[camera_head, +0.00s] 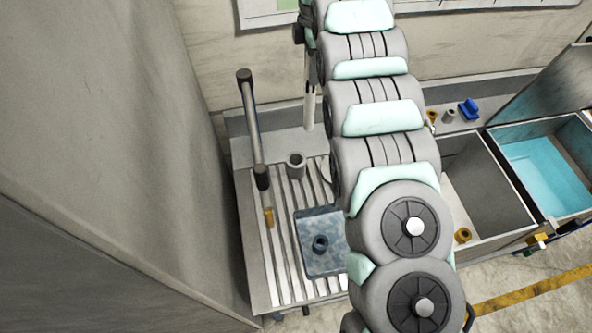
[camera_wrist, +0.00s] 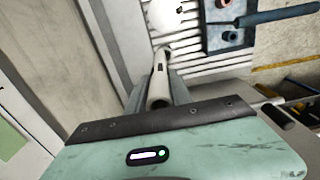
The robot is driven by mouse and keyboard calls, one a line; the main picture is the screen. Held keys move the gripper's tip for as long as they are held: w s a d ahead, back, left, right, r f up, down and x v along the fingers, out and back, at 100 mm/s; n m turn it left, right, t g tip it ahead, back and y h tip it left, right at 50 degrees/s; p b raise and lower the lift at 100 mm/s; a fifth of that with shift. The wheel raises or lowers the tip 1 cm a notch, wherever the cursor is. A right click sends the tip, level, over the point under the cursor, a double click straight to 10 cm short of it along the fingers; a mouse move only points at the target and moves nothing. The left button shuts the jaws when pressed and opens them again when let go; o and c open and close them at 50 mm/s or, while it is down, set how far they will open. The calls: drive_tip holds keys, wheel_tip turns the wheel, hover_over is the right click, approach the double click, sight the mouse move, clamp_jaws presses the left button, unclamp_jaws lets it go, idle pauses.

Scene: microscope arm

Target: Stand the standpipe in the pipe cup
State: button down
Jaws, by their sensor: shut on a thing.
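The standpipe (camera_head: 310,105) is a pale, slim pipe hanging upright in the head view, its lower end free. In the wrist view the pipe (camera_wrist: 160,68) runs away between the two grey fingers. My gripper (camera_wrist: 158,82) is shut on it; in the head view my arm hides most of the gripper. A grey round cup with an open top, which looks like the pipe cup (camera_head: 296,165), stands on the ribbed drainboard. In the head view the pipe's lower end appears above and slightly right of the cup, apart from it. The wrist view does not clearly show the cup.
A post with black ends (camera_head: 253,130) rises left of the cup. A blue tray (camera_head: 309,268) with a dark ring-shaped piece (camera_head: 320,243) lies on the drainboard (camera_head: 259,288). An orange piece (camera_head: 268,217) stands at left. Basins, one with blue water (camera_head: 545,165), lie right.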

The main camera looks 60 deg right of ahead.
sight(310, 99)
drive_tip(key=w+a+f+n+p, duration=0.1)
drive_tip(key=f+p, duration=0.1)
drive_tip(key=f, duration=0.8)
drive_tip(key=w+a+f+n+p, duration=0.1)
drive_tip(key=a+f+n, duration=0.1)
drive_tip(key=f, duration=0.8)
drive_tip(key=shift+w+a+f+p, duration=0.2)
drive_tip(key=shift+f+p, duration=0.1)
drive_tip(key=shift+p, duration=0.05)
drive_tip(key=shift+f, duration=0.15)
drive_tip(key=c, duration=1.1)
unclamp_jaws()
drive_tip(key=shift+c, duration=0.2)
wheel_tip(310, 99, up, 12)
drive_tip(key=b, duration=0.3)
drive_tip(key=shift+r, duration=0.2)
